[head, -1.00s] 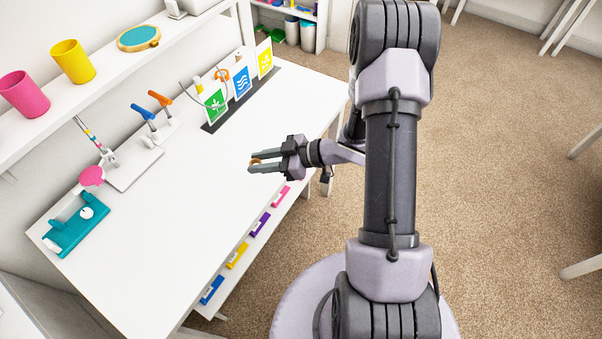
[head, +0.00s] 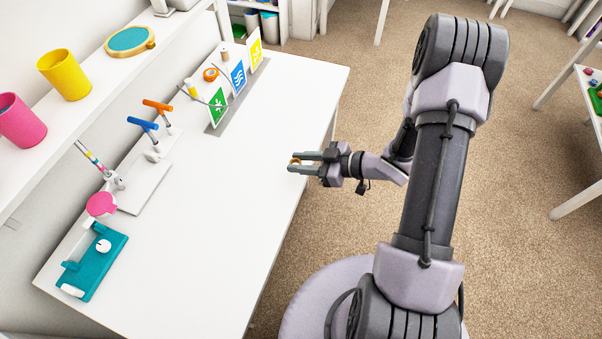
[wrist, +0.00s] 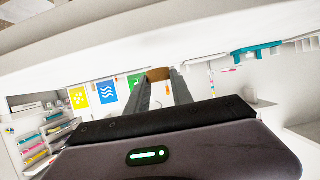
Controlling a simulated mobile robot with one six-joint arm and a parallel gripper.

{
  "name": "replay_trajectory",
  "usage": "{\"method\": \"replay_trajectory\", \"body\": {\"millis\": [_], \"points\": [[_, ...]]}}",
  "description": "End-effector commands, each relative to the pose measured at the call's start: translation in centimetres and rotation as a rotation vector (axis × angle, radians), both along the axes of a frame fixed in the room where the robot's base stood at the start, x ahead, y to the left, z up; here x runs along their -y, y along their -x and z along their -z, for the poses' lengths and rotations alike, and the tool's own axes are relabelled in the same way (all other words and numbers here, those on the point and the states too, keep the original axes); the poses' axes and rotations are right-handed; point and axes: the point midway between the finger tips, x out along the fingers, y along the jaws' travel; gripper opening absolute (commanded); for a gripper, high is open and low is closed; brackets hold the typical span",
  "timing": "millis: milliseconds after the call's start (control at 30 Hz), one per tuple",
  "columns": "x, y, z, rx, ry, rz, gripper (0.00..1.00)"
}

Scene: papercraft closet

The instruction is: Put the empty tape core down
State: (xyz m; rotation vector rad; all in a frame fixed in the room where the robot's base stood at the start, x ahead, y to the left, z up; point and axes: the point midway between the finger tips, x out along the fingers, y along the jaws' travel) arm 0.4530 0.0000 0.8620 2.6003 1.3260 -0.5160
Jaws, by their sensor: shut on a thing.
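My gripper (head: 296,165) is shut on the empty tape core (head: 294,162), a small tan-brown ring held between the fingertips. In the head view it is near the right edge of the white table (head: 215,215). The core also shows in the wrist view (wrist: 158,74) as a brown band between the two grey fingers. I cannot tell from the head view how high it is held.
A teal tape dispenser (head: 98,270) stands at the table's near left. Blue (head: 143,124) and orange (head: 158,105) handled tools stand behind it. Green (head: 217,106), blue (head: 238,77) and yellow (head: 256,50) picture cards stand at the back. The table's middle is clear.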

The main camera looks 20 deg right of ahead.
Motion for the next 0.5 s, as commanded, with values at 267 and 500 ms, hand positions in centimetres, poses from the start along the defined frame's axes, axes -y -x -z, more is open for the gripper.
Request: {"method": "replay_trajectory", "body": {"millis": [267, 500], "points": [[0.1, 0.7, 3.9, -0.001, -0.001, 0.0, 0.0], [0.1, 0.7, 3.7, -0.001, -0.001, 0.0, 0.0]]}}
